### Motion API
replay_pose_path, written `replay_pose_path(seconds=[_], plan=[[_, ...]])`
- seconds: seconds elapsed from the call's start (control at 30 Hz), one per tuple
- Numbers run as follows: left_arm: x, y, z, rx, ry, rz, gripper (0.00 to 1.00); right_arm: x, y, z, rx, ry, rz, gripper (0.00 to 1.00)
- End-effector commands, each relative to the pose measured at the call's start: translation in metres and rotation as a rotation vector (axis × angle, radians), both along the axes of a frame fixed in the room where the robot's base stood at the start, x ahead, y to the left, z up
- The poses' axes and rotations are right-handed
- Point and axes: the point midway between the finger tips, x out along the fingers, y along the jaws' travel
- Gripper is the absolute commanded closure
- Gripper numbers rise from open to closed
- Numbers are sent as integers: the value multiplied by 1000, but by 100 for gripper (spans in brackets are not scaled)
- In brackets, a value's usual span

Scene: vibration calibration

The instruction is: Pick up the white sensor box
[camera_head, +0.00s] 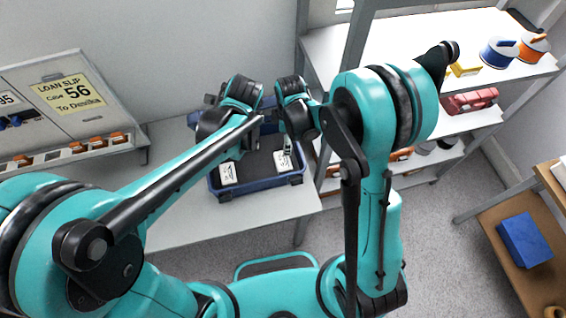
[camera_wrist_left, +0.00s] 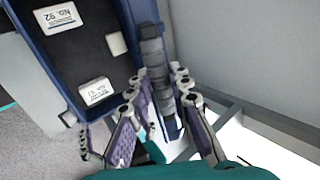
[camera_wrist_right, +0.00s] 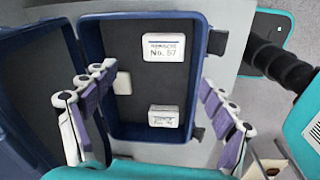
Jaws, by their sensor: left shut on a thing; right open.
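Two white labelled boxes lie in the dark inside of an open blue case (camera_wrist_right: 151,20). One box (camera_wrist_right: 163,47) reads No. 57 and also shows in the left wrist view (camera_wrist_left: 95,92). The other box (camera_wrist_right: 164,116) reads No. 92 in the left wrist view (camera_wrist_left: 58,18); it is the left one in the head view (camera_head: 228,173). My right gripper (camera_wrist_right: 153,92) is open and empty above the case, its fingers spread either side of the boxes. My left gripper (camera_wrist_left: 159,80) is shut on what looks like the raised case lid (camera_wrist_left: 150,45); the contact is partly hidden.
A small blank white block (camera_wrist_right: 122,83) sits in the case near the lid side. The case stands on a grey table (camera_head: 180,222). A shelf rack (camera_head: 400,40) with spools and a red box (camera_head: 470,101) stands right. A slip board (camera_head: 70,93) stands left.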

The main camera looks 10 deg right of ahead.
Motion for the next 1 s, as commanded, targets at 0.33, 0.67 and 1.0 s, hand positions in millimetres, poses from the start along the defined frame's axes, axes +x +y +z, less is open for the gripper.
replay_pose_path(seconds=[0.33,0.67,1.0], plan=[[0,1,0,1,-1,1,100,5,11,-61,-20,81,220,16],[0,1,0,1,-1,1,100,6,11,-115,-21,85,232,16],[0,1,0,1,-1,1,100,7,10,-149,-21,85,230,16]])
